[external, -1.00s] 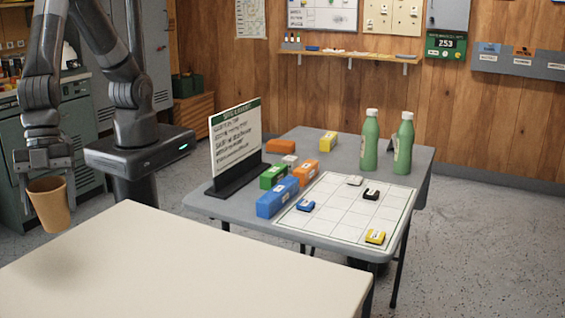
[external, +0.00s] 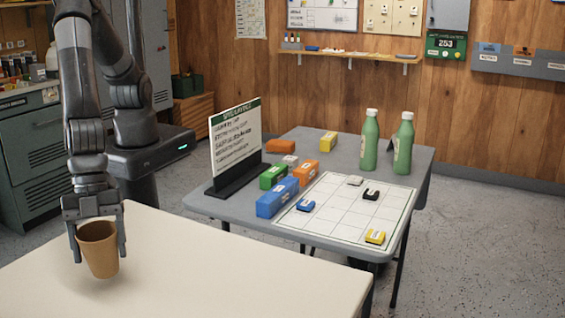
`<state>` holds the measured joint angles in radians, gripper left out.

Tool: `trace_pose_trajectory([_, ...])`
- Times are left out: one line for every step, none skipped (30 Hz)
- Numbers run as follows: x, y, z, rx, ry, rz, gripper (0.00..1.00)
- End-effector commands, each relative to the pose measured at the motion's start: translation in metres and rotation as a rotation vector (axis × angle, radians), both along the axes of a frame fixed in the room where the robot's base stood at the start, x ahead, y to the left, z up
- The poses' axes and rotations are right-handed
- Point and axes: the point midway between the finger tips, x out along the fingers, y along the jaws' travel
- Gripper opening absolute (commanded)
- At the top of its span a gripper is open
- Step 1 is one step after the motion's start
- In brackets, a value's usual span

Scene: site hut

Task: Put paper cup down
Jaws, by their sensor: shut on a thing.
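The brown paper cup (external: 99,250) is in the external view at the lower left, over the cream table (external: 220,265). My gripper (external: 98,256) is shut on the cup, with one finger on each side of it. The cup is close to upright, with its wide mouth up. A soft shadow lies beneath it, and I cannot tell whether its base touches the table.
The cream table top is otherwise bare, with free room to the right of the cup. Behind it stands a grey folding table (external: 330,150) with a sign (external: 236,145), coloured boxes, a grid sheet (external: 345,208) and two green bottles (external: 370,140).

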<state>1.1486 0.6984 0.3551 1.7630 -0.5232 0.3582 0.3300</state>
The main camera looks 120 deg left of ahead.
Motion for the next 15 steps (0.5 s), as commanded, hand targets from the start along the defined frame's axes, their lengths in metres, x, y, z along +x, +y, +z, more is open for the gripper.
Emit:
trace_pose_trajectory([0.0,0.001,-0.009,0.002,0.002,0.002,0.48])
trace_pose_trajectory([0.0,0.001,-0.014,0.003,0.002,0.001,0.48])
trace_pose_trajectory([0.0,0.001,-0.02,0.003,0.002,0.001,0.48])
trace_pose_trajectory([0.0,0.001,-0.024,0.002,0.002,0.002,0.48])
trace_pose_trajectory([0.0,0.001,-0.027,0.002,0.001,0.002,0.48])
trace_pose_trajectory([0.0,0.001,-0.029,0.001,0.0,0.0,0.48])
trace_pose_trajectory([0.0,0.0,-0.029,0.001,-0.001,0.0,0.48])
trace_pose_trajectory([0.0,0.0,-0.029,0.001,-0.001,0.0,0.48])
trace_pose_trajectory([0.0,0.0,-0.029,0.001,-0.001,0.0,0.48])
trace_pose_trajectory([0.0,0.0,-0.029,0.001,-0.001,0.0,0.48])
trace_pose_trajectory([0.0,0.0,-0.029,0.001,-0.001,0.0,0.48])
trace_pose_trajectory([0.0,0.0,-0.029,0.001,-0.001,0.0,0.48])
trace_pose_trajectory([0.0,0.0,-0.029,0.0,0.0,0.001,0.48])
trace_pose_trajectory([0.0,0.0,-0.029,0.0,0.0,0.001,0.48])
trace_pose_trajectory([0.0,0.0,-0.031,0.001,0.0,0.001,0.48])
